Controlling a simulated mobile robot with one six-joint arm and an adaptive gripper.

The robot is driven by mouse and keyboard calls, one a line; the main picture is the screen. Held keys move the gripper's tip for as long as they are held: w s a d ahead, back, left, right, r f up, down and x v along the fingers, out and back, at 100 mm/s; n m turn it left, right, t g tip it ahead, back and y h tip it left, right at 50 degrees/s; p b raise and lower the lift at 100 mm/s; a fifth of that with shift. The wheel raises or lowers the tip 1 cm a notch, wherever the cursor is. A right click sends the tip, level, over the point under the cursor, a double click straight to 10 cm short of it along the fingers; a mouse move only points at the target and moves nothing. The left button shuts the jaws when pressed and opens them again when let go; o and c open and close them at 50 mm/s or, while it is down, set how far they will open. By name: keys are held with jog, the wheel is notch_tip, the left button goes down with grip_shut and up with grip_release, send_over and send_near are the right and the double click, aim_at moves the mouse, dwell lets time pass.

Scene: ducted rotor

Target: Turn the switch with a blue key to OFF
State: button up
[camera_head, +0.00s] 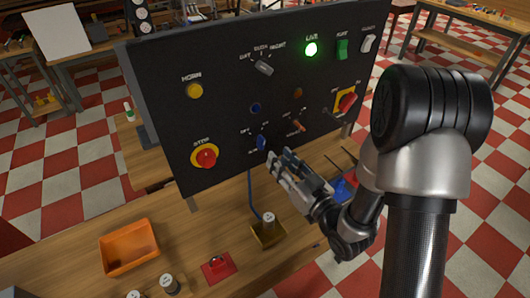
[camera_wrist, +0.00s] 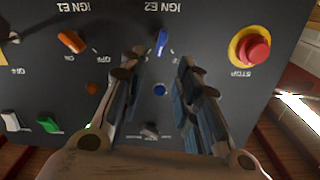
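The switch with a blue key (camera_head: 262,142) is low on the dark panel, between the STOP button and the orange key switch. In the wrist view, which is upside down, the blue key (camera_wrist: 161,42) stands near the top under the label IGN E2, tilted slightly from vertical. Its position labels are partly hidden or too small to read. My gripper (camera_head: 280,167) is open and empty in front of the panel, just right of and below the blue key. In the wrist view my gripper's fingers (camera_wrist: 161,58) lie on either side of the key, apparently short of it.
The orange key (camera_wrist: 71,42), labelled IGN E1, is beside the blue one. A red STOP button (camera_head: 205,156), a red rotary switch (camera_head: 347,100) and a lit green LIVE lamp (camera_head: 311,49) are on the panel. An orange tray (camera_head: 130,265) stands on the bench below.

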aim_at(264, 142)
jog(key=x, duration=0.8)
jog(key=shift+w+a, duration=0.25)
jog(key=shift+c, duration=0.5)
grip_shut()
